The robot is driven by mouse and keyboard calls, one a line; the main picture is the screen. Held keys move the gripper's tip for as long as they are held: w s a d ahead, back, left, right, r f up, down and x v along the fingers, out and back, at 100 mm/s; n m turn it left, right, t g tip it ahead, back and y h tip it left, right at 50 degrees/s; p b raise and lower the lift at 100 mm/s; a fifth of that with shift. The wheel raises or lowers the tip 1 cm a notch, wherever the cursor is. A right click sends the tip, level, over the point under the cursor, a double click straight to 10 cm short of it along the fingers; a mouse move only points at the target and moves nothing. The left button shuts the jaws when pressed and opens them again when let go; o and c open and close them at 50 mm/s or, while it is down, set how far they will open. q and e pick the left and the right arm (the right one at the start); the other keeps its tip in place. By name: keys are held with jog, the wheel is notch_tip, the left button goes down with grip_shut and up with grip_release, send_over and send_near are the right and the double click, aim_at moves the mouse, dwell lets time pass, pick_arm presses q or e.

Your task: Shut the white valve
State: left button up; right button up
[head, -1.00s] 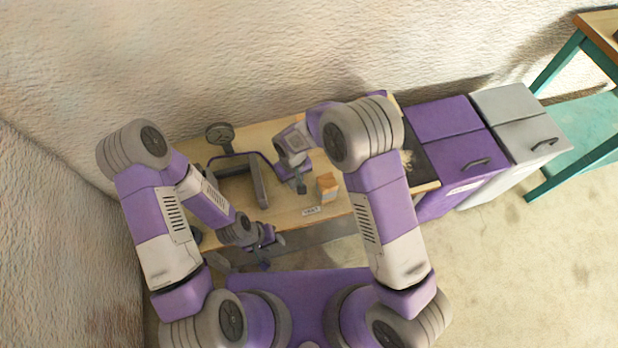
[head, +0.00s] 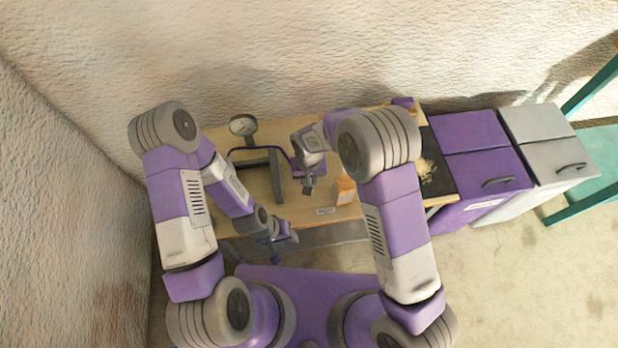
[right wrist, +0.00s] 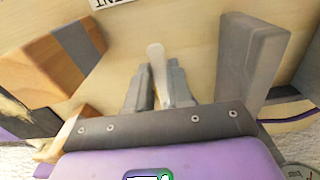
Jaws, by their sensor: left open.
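A slim white lever (right wrist: 157,72), which looks like the white valve's handle, stands between the two grey fingers of my right gripper (right wrist: 156,85) in the right wrist view. It is very close to the right-hand finger; I cannot tell whether the fingers press on it. In the head view my right gripper (head: 308,188) points down over the wooden bench (head: 220,211), and the lever cannot be made out there. My left gripper (head: 280,240) is open, low at the bench's front edge, apart from the valve.
A round gauge (head: 242,125) stands at the back left of the bench. A grey upright bar (head: 277,176) is left of my right gripper. Purple (head: 470,150) and grey cabinets (head: 545,140) stand farther right.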

jog(key=o, duration=0.4)
notch_tip(320, 180, up, 8)
jog(key=shift+f+p, duration=0.25)
jog(key=shift+p, duration=0.9)
